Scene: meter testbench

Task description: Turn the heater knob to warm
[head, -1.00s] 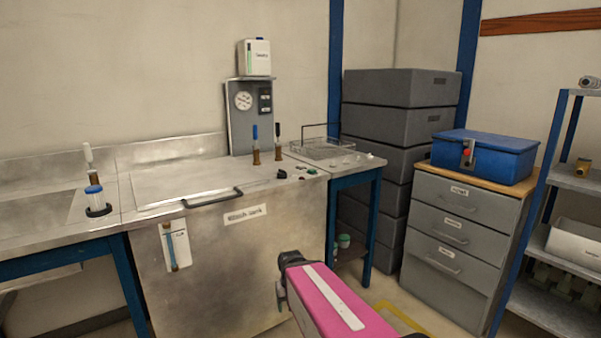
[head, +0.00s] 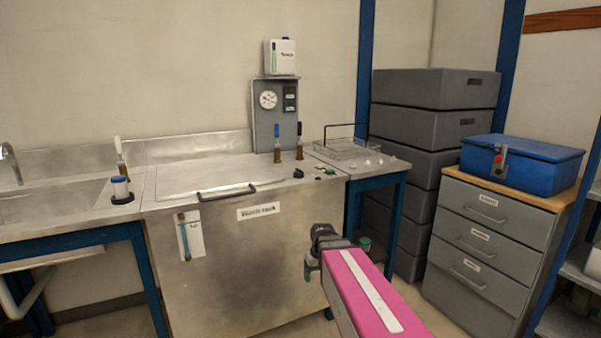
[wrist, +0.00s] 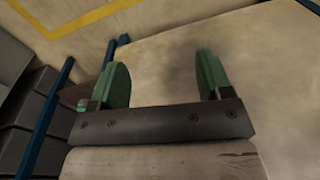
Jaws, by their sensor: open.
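The steel wash tank (head: 235,265) stands ahead with its lid shut and a black handle on the front. On its top right corner is a small black knob (head: 298,173), with a dark control and a green one (head: 330,171) to its right. Which of these is the heater knob, and its setting, is too small to tell. My gripper (head: 312,262) is in front of the tank's right side, lower than the controls and apart from them. In the wrist view its two green fingers (wrist: 162,82) are spread with nothing between them.
Two brushes with brown bases (head: 277,150) stand behind the knob, before a grey gauge panel (head: 268,115). A wire basket (head: 345,149) sits on the side table at right. Grey crates (head: 425,130) and a drawer cabinet (head: 480,240) stand farther right. A sink is at left.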

